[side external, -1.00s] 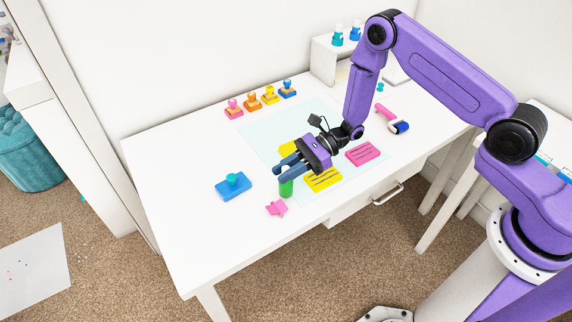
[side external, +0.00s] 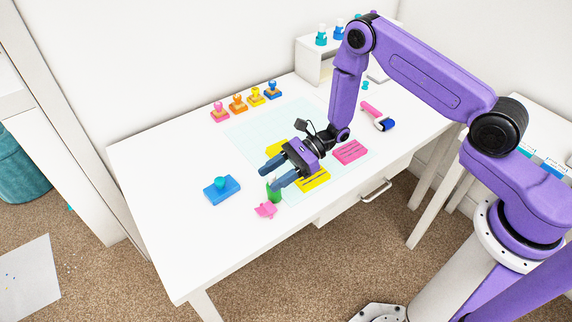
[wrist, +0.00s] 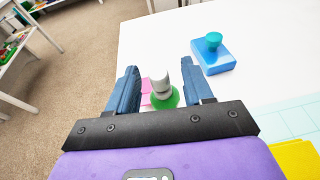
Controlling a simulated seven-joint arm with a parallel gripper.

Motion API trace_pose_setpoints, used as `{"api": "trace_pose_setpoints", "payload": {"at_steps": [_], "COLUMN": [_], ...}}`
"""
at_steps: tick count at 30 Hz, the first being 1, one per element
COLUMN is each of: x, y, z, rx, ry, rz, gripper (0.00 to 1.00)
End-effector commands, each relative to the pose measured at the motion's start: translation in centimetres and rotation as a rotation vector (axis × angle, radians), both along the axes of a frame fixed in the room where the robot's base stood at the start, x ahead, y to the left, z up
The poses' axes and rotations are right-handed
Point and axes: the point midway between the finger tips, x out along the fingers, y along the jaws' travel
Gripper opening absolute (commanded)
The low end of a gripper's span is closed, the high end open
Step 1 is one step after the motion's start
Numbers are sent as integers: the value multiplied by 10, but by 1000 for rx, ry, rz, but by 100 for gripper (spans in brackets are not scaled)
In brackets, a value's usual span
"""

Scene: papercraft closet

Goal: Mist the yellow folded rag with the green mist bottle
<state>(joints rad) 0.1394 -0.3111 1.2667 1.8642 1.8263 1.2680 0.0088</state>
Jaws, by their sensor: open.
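The green mist bottle (side external: 271,196) stands on the white table, partly hidden by my gripper in the side view. The wrist view shows its green body (wrist: 165,98) and pale grey-white top between my fingers, with a gap on each side. My gripper (side external: 274,174) is open, its two blue fingers on either side of the bottle's upper part. A yellow piece with dark lines (side external: 314,181) lies beneath my wrist, and a plain yellow piece (side external: 276,149) lies behind it, partly hidden. I cannot tell which is the folded rag. Yellow also shows in the wrist view (wrist: 295,158).
A blue block with a teal knob (side external: 221,190) stands left of the bottle. A pink piece (side external: 265,210) lies in front. A pink lined piece (side external: 350,153) and a roller (side external: 378,117) are right. Several stamps (side external: 238,104) line the back. The table's left is clear.

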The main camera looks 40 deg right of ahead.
Motion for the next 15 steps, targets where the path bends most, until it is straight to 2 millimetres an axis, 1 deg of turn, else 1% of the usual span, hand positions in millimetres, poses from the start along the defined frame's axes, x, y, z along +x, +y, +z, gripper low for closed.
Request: {"api": "trace_pose_setpoints", "payload": {"at_steps": [5,15], "x": [0,-6], "y": [-20,-88], "z": [6,27], "rx": [0,0], "ry": [0,-1], "rz": [-6,-8], "gripper": [51,51]}}
